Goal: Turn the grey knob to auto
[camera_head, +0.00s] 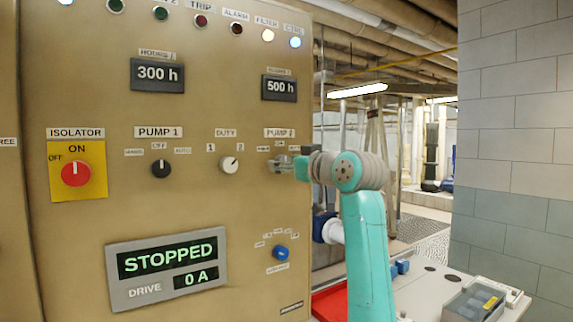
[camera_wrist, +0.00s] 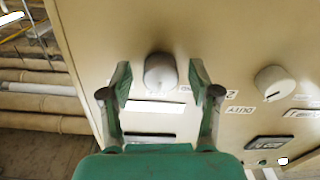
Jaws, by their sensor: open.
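The grey knob (camera_wrist: 160,73) sits on the tan panel (camera_wrist: 95,45) in the wrist view, between the two fingers of my gripper (camera_wrist: 160,80). The fingers are open, one on each side, with a visible gap to the knob. In the camera_head view my gripper (camera_head: 281,164) is at the panel just below the PUMP 2 label (camera_head: 279,133) and hides most of this knob. The small position labels around it are partly covered and too small to read, so I cannot tell which position the knob points to.
A white DUTY knob (camera_head: 229,165) is to the left, also seen in the wrist view (camera_wrist: 273,82). A black PUMP 1 knob (camera_head: 161,168), a red isolator (camera_head: 76,173) and a blue knob (camera_head: 281,253) are on the panel. A STOPPED display (camera_head: 168,266) is lower left.

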